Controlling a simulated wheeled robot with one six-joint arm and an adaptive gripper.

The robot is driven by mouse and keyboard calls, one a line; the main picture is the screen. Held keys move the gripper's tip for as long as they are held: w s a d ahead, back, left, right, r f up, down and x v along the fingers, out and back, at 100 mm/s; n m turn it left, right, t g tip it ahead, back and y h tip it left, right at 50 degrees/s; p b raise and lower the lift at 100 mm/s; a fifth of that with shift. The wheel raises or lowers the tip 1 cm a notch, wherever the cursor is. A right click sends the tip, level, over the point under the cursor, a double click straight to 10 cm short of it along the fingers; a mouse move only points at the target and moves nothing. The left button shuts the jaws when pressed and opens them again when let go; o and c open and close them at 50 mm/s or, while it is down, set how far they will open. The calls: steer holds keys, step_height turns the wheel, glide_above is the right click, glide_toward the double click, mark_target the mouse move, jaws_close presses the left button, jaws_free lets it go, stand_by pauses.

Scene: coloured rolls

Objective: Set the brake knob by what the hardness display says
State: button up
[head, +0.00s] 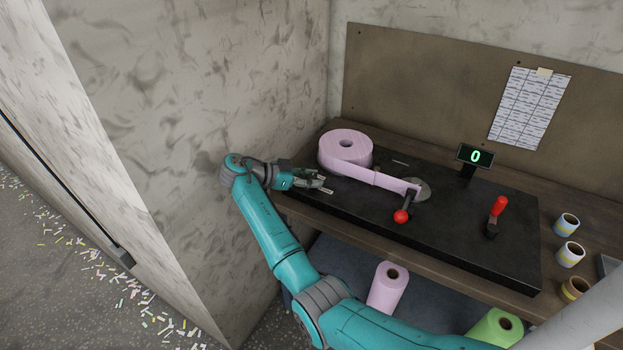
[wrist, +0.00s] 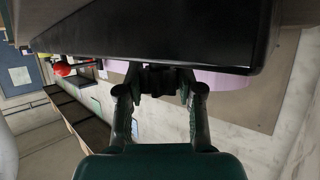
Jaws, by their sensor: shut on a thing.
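The hardness display (head: 475,155) stands at the back of the black machine bed (head: 455,237) and shows a green 0. My gripper (head: 325,186) is at the left end of the bed, beside the pink roll (head: 338,155). In the wrist view my gripper (wrist: 160,88) is shut on a small dark part at the bed's edge, which I take for the brake knob (wrist: 158,76). The fingers hide much of it, and its setting cannot be read. In the head view I cannot make the knob out.
A pink strip runs from the roll to a crank with a red ball (head: 401,216). A red-handled lever (head: 499,206) stands at the bed's right. Small rolls (head: 570,254) stand on the bench at right. A wall (head: 285,90) rises close behind my gripper.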

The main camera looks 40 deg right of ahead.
mark_target(312, 177)
steer(key=shift+m+g, duration=0.4)
steer(key=o, duration=1.2)
steer(key=shift+f, duration=0.1)
steer(key=shift+c, duration=0.2)
step_height(312, 177, up, 10)
steer(key=shift+r, duration=0.1)
